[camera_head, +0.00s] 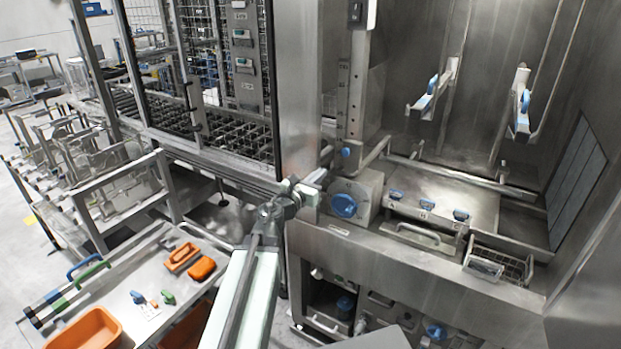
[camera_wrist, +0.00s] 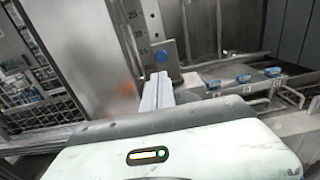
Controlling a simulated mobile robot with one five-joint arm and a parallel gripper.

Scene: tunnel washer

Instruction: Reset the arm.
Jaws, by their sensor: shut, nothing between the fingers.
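My arm (camera_head: 245,290) reaches up from the bottom middle of the head view, stretched toward the washer. My gripper (camera_head: 318,177) is at its far end, beside the edge of the steel door panel and to the upper left of a blue knob (camera_head: 344,205). In the wrist view my gripper (camera_wrist: 160,78) shows as two pale fingers lying together, shut and empty. They point toward the steel post with a blue knob (camera_wrist: 161,56). I cannot tell from the views whether the fingertips touch anything.
The steel washer chamber (camera_head: 480,100) opens at the right, with blue-handled fittings (camera_head: 428,205) on its ledge. A wire basket (camera_head: 500,262) sits at the right. A bench with orange trays (camera_head: 85,328) stands lower left. A mesh-sided cabinet (camera_head: 205,80) stands behind the gripper, left.

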